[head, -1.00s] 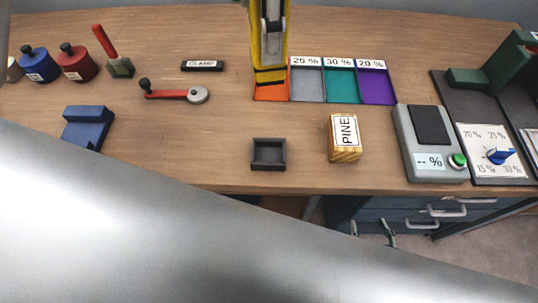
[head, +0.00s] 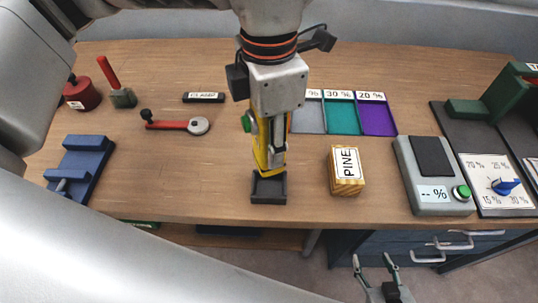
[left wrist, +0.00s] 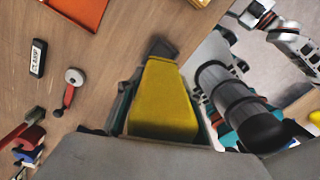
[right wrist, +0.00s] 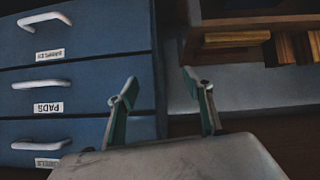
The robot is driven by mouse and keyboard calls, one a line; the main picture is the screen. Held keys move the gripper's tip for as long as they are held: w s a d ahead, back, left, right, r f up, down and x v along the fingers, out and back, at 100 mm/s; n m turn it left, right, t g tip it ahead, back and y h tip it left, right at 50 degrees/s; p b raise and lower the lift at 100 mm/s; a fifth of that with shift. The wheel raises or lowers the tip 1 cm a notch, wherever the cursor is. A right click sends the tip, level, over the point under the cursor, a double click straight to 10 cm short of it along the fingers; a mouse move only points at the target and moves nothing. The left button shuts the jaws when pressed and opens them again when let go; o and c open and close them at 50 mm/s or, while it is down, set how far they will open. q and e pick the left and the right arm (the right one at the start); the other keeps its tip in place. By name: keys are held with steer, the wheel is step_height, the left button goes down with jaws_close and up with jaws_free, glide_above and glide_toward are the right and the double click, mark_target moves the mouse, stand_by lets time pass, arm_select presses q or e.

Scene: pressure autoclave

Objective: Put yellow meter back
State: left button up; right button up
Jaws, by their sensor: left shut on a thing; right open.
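The yellow meter (head: 262,160) is upright in the head view, its lower end at the small dark square holder (head: 268,198). Whether it is seated inside or just above the holder I cannot tell. My left gripper (head: 266,138) is shut on the yellow meter from above. The left wrist view shows the meter's yellow body (left wrist: 163,105) between the fingers, with the dark holder (left wrist: 162,47) just beyond its end. My right gripper (head: 374,260) is open and empty, low in front of the table; it also shows in the right wrist view (right wrist: 160,85).
A PINE block (head: 347,171) stands right of the holder, then a grey moisture device (head: 433,185) with a green button. Coloured trays (head: 341,115) lie behind. A red-handled crank (head: 178,125) and blue block (head: 84,165) are left. Drawers (right wrist: 75,80) face my right gripper.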

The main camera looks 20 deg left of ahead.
arm_select(q)
steer(key=shift+f, duration=2.5)
steer(key=shift+f+b, duration=0.6)
steer(key=o, duration=1.4)
steer(key=shift+r, duration=0.1)
